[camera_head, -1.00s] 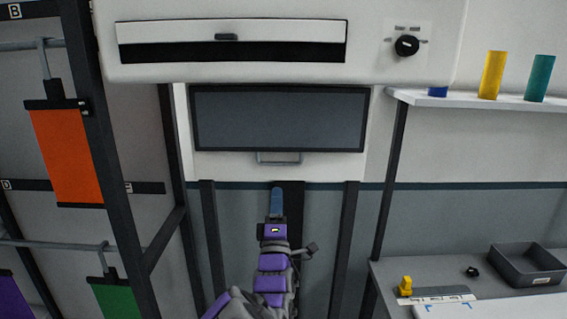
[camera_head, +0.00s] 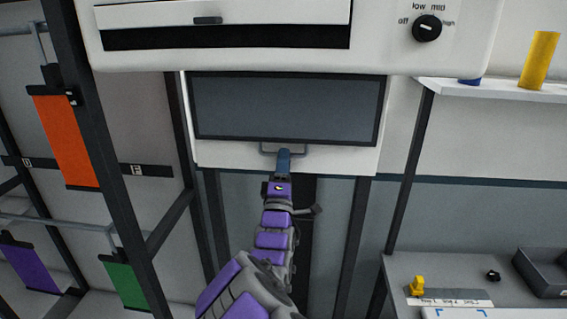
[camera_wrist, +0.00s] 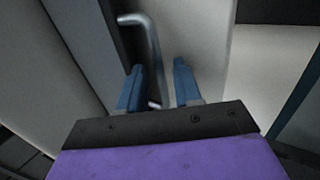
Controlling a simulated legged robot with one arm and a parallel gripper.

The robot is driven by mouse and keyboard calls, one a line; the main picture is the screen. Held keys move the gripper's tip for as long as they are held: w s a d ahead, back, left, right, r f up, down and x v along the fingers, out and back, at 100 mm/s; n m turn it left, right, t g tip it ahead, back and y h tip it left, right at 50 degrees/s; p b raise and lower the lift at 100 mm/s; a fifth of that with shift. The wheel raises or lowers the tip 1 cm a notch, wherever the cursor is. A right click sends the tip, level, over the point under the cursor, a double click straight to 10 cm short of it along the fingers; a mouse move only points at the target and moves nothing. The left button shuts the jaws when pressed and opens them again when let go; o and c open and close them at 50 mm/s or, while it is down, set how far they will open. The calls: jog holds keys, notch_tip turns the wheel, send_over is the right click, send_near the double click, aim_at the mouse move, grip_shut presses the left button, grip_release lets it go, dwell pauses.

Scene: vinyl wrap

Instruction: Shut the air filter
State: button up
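A large white unit on the wall holds a dark grey rectangular panel (camera_head: 285,108) in a black frame, which I take for the air filter; no label names it. A thin grey bar handle (camera_head: 268,150) sits at its lower edge. My gripper (camera_head: 284,154) is at this handle, reaching up from below. In the wrist view, the blue fingers of my gripper (camera_wrist: 158,67) are apart, and the bent handle bar (camera_wrist: 153,45) runs between them. Contact with the bar cannot be told. The hinge or slide of the panel is not visible.
Above is a white hood with a dark slot (camera_head: 230,37), a small dark handle (camera_head: 207,20) and a black knob (camera_head: 427,28). A rack with hanging orange (camera_head: 66,140), purple and green sheets stands left. A shelf (camera_head: 500,90) and a workbench (camera_head: 400,275) are at right.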

jog(key=shift+d, duration=0.15)
jog(key=shift+c, duration=1.4)
grip_shut()
jog(key=shift+f, duration=0.1)
jog(key=shift+s, duration=0.1)
